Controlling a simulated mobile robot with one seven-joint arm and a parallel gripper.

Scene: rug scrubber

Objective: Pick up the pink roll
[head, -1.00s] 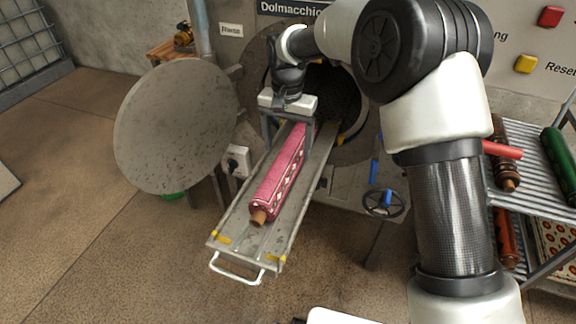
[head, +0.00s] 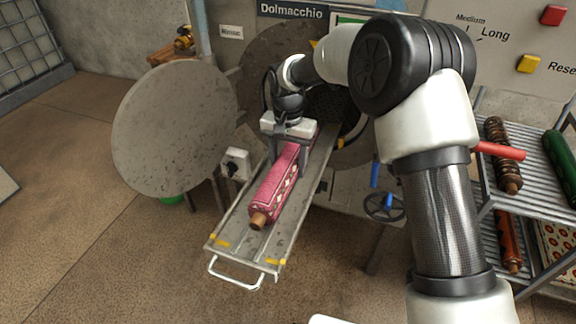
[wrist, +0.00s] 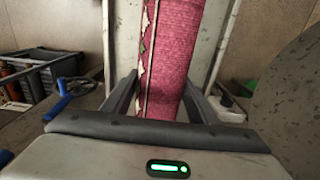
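The pink roll (head: 278,188), a patterned pink rug with a brown core end, lies lengthwise on the metal tray (head: 225,232) that runs out from the round machine opening. My gripper (head: 289,160) points down over the roll's far half, with one finger on each side of it. In the wrist view, the roll (wrist: 170,60) passes between the two spread fingers (wrist: 160,88). The fingers look open, and I cannot tell whether either touches the roll. The roll's far end is partly hidden by my gripper.
The round door (head: 175,125) hangs open left of the tray. A blue-handled wheel (head: 385,205) is on the machine's right. A metal rack (head: 530,180) at right holds other rolls, including a green one (head: 560,165). Floor in front of the tray is clear.

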